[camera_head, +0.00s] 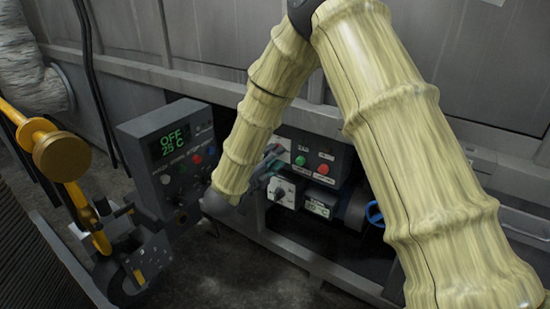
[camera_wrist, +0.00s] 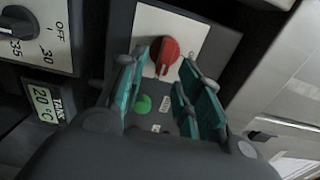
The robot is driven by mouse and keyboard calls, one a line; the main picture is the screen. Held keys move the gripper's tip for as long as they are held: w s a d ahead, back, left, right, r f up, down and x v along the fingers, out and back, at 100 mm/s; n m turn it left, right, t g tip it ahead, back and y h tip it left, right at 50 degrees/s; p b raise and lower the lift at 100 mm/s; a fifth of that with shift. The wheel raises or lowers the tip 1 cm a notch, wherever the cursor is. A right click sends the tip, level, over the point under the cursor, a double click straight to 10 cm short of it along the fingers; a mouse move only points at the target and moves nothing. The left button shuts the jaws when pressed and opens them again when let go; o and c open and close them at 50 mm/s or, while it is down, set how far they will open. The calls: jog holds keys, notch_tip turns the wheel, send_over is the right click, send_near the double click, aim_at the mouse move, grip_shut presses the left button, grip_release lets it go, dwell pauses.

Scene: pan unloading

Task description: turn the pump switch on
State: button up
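A red rotary knob (camera_wrist: 168,56) on a white plate (camera_wrist: 193,32), probably the pump switch, shows in the wrist view; its label is not readable. My gripper (camera_wrist: 168,68) is open, with its teal finger pads on either side of the knob. I cannot tell whether they touch it. A green button (camera_wrist: 142,103) shows between the fingers, nearer the palm. In the head view my gripper (camera_head: 272,163) is at the left end of the control box (camera_head: 345,160), partly hidden by my arm. A green button (camera_head: 300,160) and a red button (camera_head: 323,169) sit to its right.
Below the box are a temperature dial (camera_head: 280,193) and a tank display (camera_head: 318,208); the dial (camera_wrist: 17,24) and display (camera_wrist: 45,100) also show in the wrist view. A grey control unit (camera_head: 170,150) reading OFF 25 C stands to the left. A blue handwheel (camera_head: 374,214) is at right.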

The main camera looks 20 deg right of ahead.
jog(key=v, duration=1.1)
jog(key=shift+s, duration=0.1)
